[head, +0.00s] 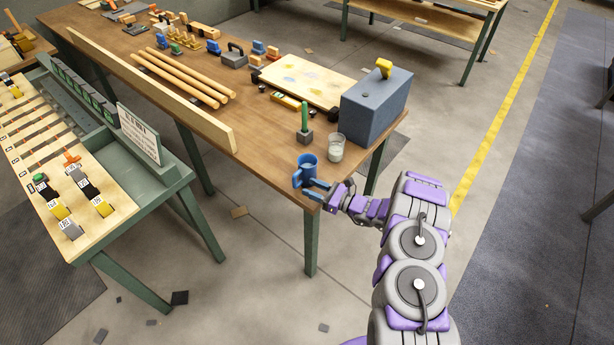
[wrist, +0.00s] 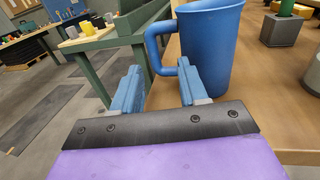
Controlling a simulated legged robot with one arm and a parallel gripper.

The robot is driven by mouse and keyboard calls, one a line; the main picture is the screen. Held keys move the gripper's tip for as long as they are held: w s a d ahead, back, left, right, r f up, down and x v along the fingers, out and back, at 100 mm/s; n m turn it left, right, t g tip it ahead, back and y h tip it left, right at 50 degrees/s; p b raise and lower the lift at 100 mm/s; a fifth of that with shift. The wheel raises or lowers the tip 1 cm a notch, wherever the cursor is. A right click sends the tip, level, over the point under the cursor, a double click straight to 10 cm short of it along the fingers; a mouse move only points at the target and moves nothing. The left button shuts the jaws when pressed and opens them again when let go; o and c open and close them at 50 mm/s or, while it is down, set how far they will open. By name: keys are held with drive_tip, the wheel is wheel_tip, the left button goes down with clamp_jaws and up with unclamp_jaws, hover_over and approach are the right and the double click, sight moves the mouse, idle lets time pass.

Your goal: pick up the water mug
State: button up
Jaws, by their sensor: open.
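The blue mug (head: 307,166) stands upright at the near corner of the wooden table, and its inside is hard to make out. In the wrist view the mug (wrist: 210,50) is large, just beyond my gripper, with its handle (wrist: 156,48) toward the left. My gripper (head: 312,190) is at the table's near edge, right by the mug. In the wrist view the blue fingers of my gripper (wrist: 158,85) are apart. The handle's lower part shows between the fingertips, and the right fingertip overlaps the mug's side. I cannot tell whether it touches.
A glass cup (head: 336,147) and a green-handled tool on a grey block (head: 305,138) stand behind the mug. A large blue-grey box (head: 375,105) is to the right. Wooden rods (head: 180,75) lie farther left. A sloped panel bench (head: 70,170) stands left, with open floor between.

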sight(296, 184)
drive_tip(key=shift+w+a, duration=0.35)
drive_tip(key=shift+a, duration=0.25)
drive_tip(key=x, duration=0.2)
drive_tip(key=s+b+x, duration=0.1)
drive_tip(key=x, duration=0.2)
drive_tip(key=shift+w+a, duration=0.1)
drive_tip(key=shift+a, duration=0.3)
drive_tip(key=shift+w+a, duration=0.15)
drive_tip(key=shift+a, duration=0.05)
drive_tip(key=shift+d, duration=0.1)
clamp_jaws()
